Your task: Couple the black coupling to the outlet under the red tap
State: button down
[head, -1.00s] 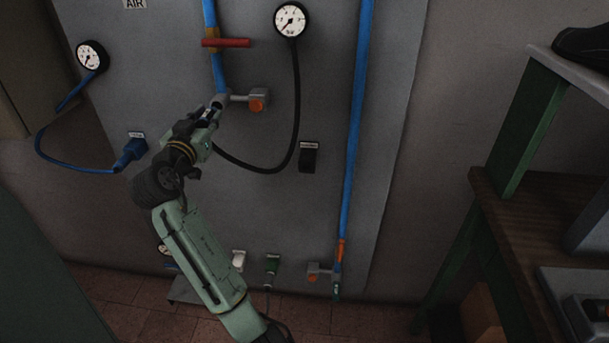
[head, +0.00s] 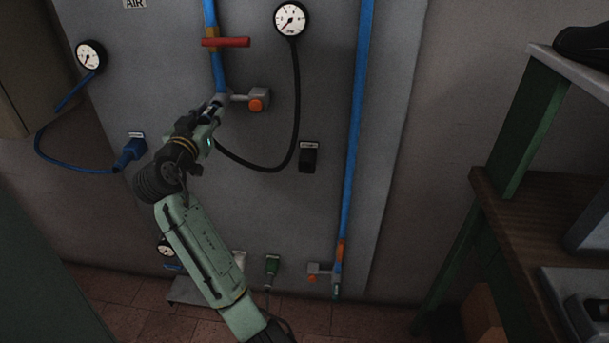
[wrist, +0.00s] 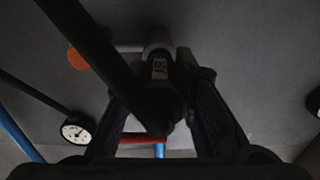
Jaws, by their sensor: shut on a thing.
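My gripper (head: 209,112) is shut on the black coupling, just below the outlet (head: 222,99) at the lower end of the blue pipe under the red tap (head: 226,42). In the wrist view the black coupling (wrist: 160,88) sits between both fingers, with a pale label facing the camera. Its far end lines up with the grey outlet (wrist: 158,48) and appears to meet it; whether it is locked on I cannot tell. The black hose (head: 296,100) loops from the upper gauge (head: 291,19) down to my gripper. In the head view the fingers mostly hide the coupling.
A grey fitting with an orange button (head: 256,105) juts out right of the outlet. A blue coupling (head: 130,152) hangs at left, and a black holder (head: 308,157) is at right. Another blue pipe (head: 354,140) runs down the panel. A wooden-topped bench (head: 540,210) stands at far right.

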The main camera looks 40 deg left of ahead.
jog(key=shift+x, duration=0.85)
jog(key=c, duration=1.3)
grip_release()
jog(key=shift+w, duration=0.1)
